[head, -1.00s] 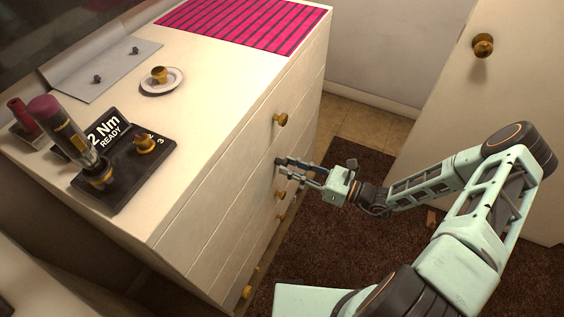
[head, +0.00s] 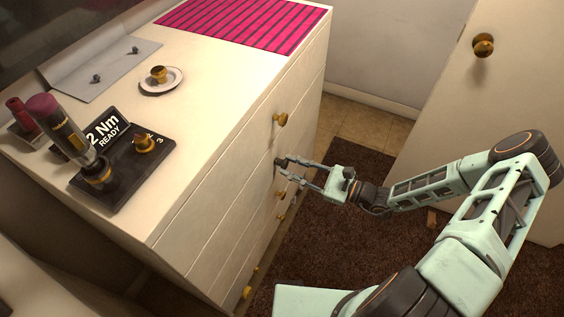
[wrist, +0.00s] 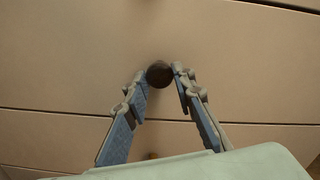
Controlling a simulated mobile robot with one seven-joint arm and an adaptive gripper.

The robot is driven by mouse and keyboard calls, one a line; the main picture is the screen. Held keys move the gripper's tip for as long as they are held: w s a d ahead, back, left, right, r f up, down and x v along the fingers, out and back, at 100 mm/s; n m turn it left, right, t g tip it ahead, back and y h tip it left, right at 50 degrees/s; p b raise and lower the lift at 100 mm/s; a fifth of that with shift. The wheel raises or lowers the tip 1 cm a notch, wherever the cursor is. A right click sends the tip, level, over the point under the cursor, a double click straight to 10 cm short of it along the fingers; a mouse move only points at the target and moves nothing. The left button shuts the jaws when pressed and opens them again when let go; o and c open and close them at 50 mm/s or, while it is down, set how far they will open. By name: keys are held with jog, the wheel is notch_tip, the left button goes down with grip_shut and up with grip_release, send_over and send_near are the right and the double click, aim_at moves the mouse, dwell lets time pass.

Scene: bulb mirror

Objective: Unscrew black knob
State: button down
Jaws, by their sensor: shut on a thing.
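The black knob (wrist: 159,74) sits on a pale drawer front of the dresser (head: 215,193). In the wrist view it is round and dark, between the tips of my two fingers. My gripper (wrist: 160,82) is shut on this knob, with a fingertip against each side. In the head view my gripper (head: 280,167) reaches the drawer front from the right, below the upper gold knob. There the black knob is small and largely covered by the fingertips. Whether it stands out from the drawer face cannot be told.
Gold knobs sit on the other drawers, one above (head: 281,119) and several below. The dresser top holds a black torque stand (head: 130,178) reading "2 Nm READY", a saucer (head: 150,90) with a gold knob, a grey sheet (head: 105,72) and a pink striped mat (head: 240,22). A door (head: 500,110) stands right.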

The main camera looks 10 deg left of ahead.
aim_at(287, 166)
jog(key=shift+n, duration=0.6)
jog(key=c, duration=1.9)
grip_release()
jog(key=shift+c, duration=0.2)
jog(key=shift+d, duration=0.1)
jog(key=shift+v, duration=1.45)
jog(key=o, duration=0.6)
jog(key=shift+c, duration=0.2)
